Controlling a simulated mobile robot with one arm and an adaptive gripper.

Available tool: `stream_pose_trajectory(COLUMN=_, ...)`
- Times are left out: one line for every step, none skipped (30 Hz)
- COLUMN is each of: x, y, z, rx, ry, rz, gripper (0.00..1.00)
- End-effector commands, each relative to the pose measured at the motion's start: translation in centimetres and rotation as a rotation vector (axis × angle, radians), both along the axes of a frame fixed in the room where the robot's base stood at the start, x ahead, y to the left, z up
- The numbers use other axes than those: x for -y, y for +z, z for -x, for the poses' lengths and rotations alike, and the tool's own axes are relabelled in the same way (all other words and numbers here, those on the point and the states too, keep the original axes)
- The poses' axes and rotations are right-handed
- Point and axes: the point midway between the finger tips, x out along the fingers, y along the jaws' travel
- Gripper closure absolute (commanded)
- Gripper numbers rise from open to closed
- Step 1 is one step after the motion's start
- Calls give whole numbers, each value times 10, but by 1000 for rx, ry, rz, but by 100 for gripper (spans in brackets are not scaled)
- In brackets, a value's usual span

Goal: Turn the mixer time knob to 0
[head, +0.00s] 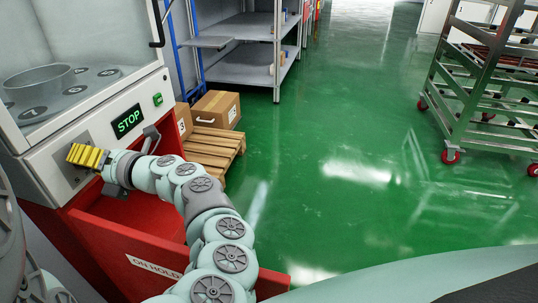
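A white machine (133,96) with a glass-fronted cabinet stands at the left. A dark display on its front reads STOP (127,121) in green, with a small green button (158,99) to its right. My gripper (85,155), with yellow ribbed fingers, is at a grey plate (58,163) on the machine's front, left of the display. The fingers cover part of this plate. I see no time knob or its scale clearly; it may be hidden behind the fingers. I cannot tell whether the fingers touch anything or are open or shut.
Cardboard boxes (214,107) sit on a wooden pallet (218,146) beside the machine. Grey shelves (250,66) stand behind. A wheeled metal rack (462,112) is at the right. The green floor (340,140) between is clear.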

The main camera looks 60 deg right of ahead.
Motion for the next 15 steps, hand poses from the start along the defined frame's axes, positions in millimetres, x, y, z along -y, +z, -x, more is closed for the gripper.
stream_pose_trajectory(x=0, y=0, z=0, rx=1, ry=1, rz=-2, gripper=49)
stream_pose_trajectory(x=0, y=1, z=0, rx=1, ry=1, rz=-2, gripper=46)
stream_pose_trajectory(x=0, y=1, z=0, rx=2, ry=2, rz=-2, gripper=42)
stream_pose_trajectory(x=0, y=1, z=0, rx=3, ry=2, rz=-2, gripper=39)
stream_pose_trajectory(x=-1, y=1, z=0, rx=3, ry=2, rz=-2, gripper=36)
stream_pose_trajectory(x=-1, y=1, z=0, rx=4, ry=3, rz=-2, gripper=32)
stream_pose_trajectory(x=-1, y=1, z=0, rx=3, ry=3, rz=-2, gripper=31)
stream_pose_trajectory(x=-1, y=2, z=0, rx=4, ry=4, rz=-3, gripper=31)
stream_pose_trajectory(x=-1, y=2, z=0, rx=4, ry=4, rz=-3, gripper=31)
stream_pose_trajectory(x=-1, y=2, z=0, rx=4, ry=4, rz=-3, gripper=31)
stream_pose_trajectory(x=-1, y=2, z=0, rx=4, ry=4, rz=-3, gripper=31)
stream_pose_trajectory(x=-1, y=2, z=0, rx=4, ry=4, rz=-4, gripper=31)
stream_pose_trajectory(x=-1, y=2, z=0, rx=4, ry=4, rz=-4, gripper=31)
stream_pose_trajectory(x=-1, y=2, z=0, rx=4, ry=4, rz=-4, gripper=31)
stream_pose_trajectory(x=0, y=2, z=1, rx=4, ry=4, rz=-3, gripper=31)
